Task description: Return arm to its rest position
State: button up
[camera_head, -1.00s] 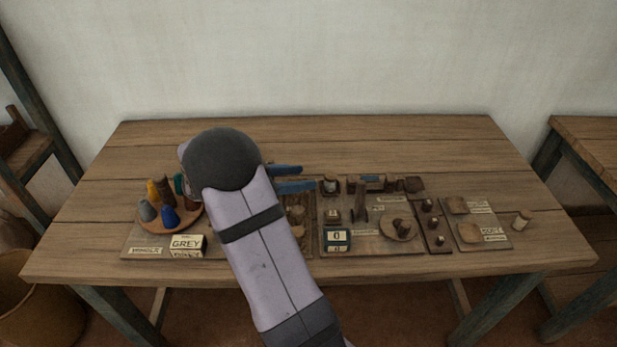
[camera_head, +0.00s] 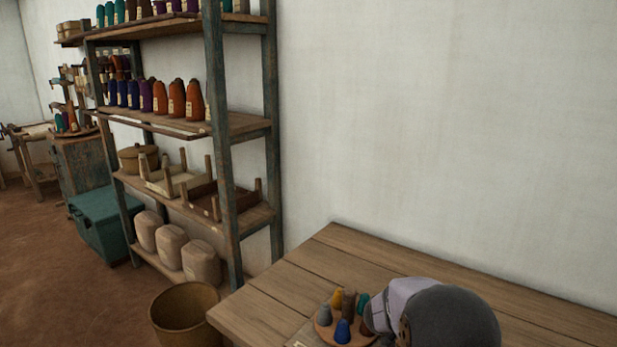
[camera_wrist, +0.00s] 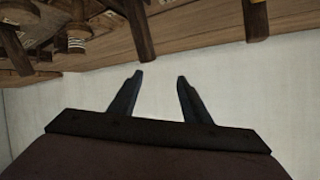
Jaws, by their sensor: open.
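My gripper (camera_wrist: 160,76) shows in the wrist view with its two dark fingers apart and nothing between them. A pale wall lies behind the fingers, and a wooden surface with posts and small wooden parts runs along the top of that view. In the head view my arm (camera_head: 450,312) is at the bottom right, over the wooden table; only its dark rounded joint and a pale link show. My gripper's fingers are not visible in the head view. A round wooden tray (camera_head: 324,331) with several coloured cones stands beside the arm.
A shelf rack (camera_head: 231,150) with yarn cones, trays and sacks stands left of the table (camera_head: 262,318). A basket (camera_head: 183,305) is on the floor at the table's left end. A teal chest (camera_head: 103,222) stands farther left. The table's back left is clear.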

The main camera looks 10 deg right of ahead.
jog(key=w+a+r+n+t+y+p, duration=0.15)
jog(key=w+a+n+t+y, duration=0.3)
jog(key=a, duration=0.45)
jog(key=s+a+f+n+y+p, duration=0.1)
jog(key=s+a+n+y, duration=0.15)
jog(key=a, duration=0.45)
jog(key=s+a+f+n+y, duration=0.1)
jog(key=a+n+y, duration=0.25)
jog(key=a, duration=0.35)
jog(key=s+a+f+n+g, duration=0.1)
jog(key=s+n+g, duration=0.1)
jog(key=s, duration=0.6)
jog(key=s+a+f+n+g+y+p, duration=0.1)
jog(key=s+g, duration=0.3)
jog(key=s, duration=0.5)
jog(key=s+a+f+n+g+p, duration=0.1)
jog(key=s+a+n+g, duration=0.1)
jog(key=s, duration=0.6)
jog(key=shift+s+a+f+n+g+y, duration=0.15)
jog(key=shift+a+f+n+g+y, duration=0.15)
jog(key=shift+n+g, duration=0.2)
